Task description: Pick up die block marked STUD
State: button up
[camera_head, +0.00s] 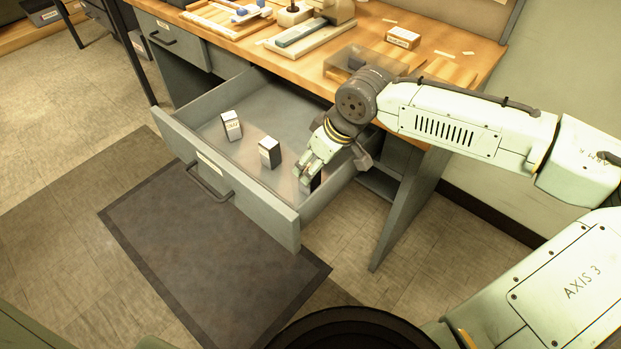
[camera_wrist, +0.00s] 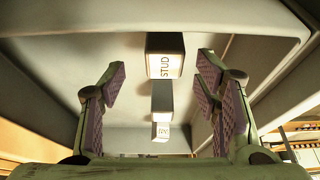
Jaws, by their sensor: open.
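The die block marked STUD (camera_wrist: 165,63) is a dark-topped block with a white lettered face. In the wrist view it sits nearest, between the spread fingers of my gripper (camera_wrist: 163,75), with a gap on each side. In the head view my gripper (camera_head: 308,174) is low inside the open drawer (camera_head: 204,165), at its right end. A dark shape beside the fingers there is mostly hidden, and I cannot tell its marking. My gripper is open and holds nothing.
Two more blocks stand in the drawer, a middle one (camera_head: 270,152) and a left one (camera_head: 231,125). The drawer walls are close around my gripper. The wooden bench top (camera_head: 365,38) above holds a small box (camera_head: 402,37), a clear tray and tools.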

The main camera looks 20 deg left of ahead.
jog(key=x, duration=0.5)
jog(key=shift+s+d+f, duration=0.15)
jog(key=shift+s+f, duration=0.05)
jog(key=shift+s, duration=0.15)
grip_shut()
dwell(0.4)
